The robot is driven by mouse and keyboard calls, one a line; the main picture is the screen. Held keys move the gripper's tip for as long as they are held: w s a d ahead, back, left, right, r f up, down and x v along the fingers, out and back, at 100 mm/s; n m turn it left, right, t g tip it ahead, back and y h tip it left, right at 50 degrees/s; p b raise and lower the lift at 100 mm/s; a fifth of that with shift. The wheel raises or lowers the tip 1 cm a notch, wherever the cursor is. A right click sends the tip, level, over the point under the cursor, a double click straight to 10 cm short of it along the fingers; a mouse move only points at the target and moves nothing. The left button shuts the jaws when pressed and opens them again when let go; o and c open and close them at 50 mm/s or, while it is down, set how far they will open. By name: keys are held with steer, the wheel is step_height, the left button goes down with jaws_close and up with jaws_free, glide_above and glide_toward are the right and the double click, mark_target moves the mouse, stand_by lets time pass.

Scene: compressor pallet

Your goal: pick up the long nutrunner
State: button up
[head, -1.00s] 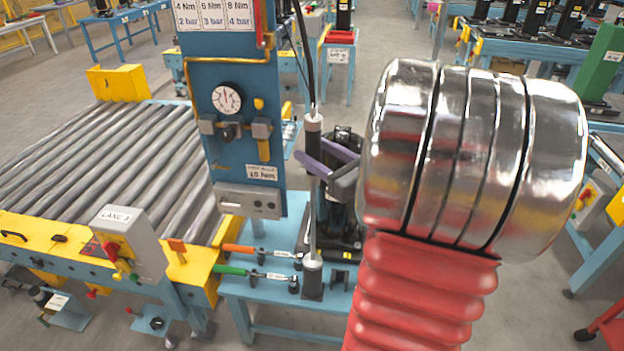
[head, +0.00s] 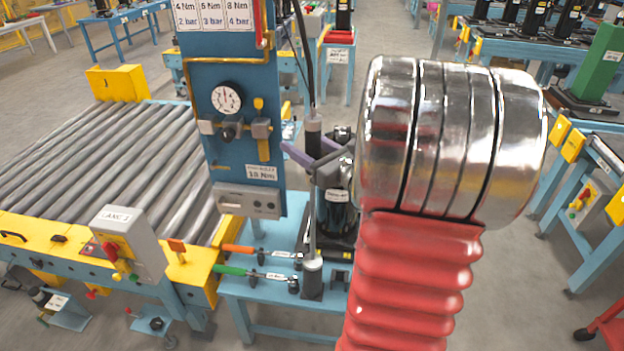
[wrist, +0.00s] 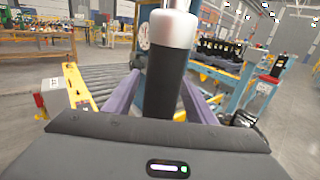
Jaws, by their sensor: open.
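The long nutrunner (head: 313,126) stands upright at the front of the blue bench in the head view, its grey upper body above a thin shaft and a dark foot. A black cable or hose rises from its top. My gripper (head: 303,157) reaches in from the right at the height of its upper body, with purple fingers spread. In the wrist view, the nutrunner (wrist: 165,80) shows a silver top and black grip, upright between the fingers of my gripper (wrist: 160,92). One finger lies on each side of it. The fingers are open; contact is unclear.
A blue panel (head: 232,70) with a gauge stands close left of the nutrunner. Torque wrenches with orange and green handles (head: 238,270) lie on the blue bench (head: 265,308). A roller conveyor (head: 110,165) fills the left. Dark equipment (head: 338,215) stands behind my gripper.

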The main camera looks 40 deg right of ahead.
steer(key=shift+c, duration=0.4)
jaws_close()
stand_by(0.9)
steer(key=shift+r, duration=0.1)
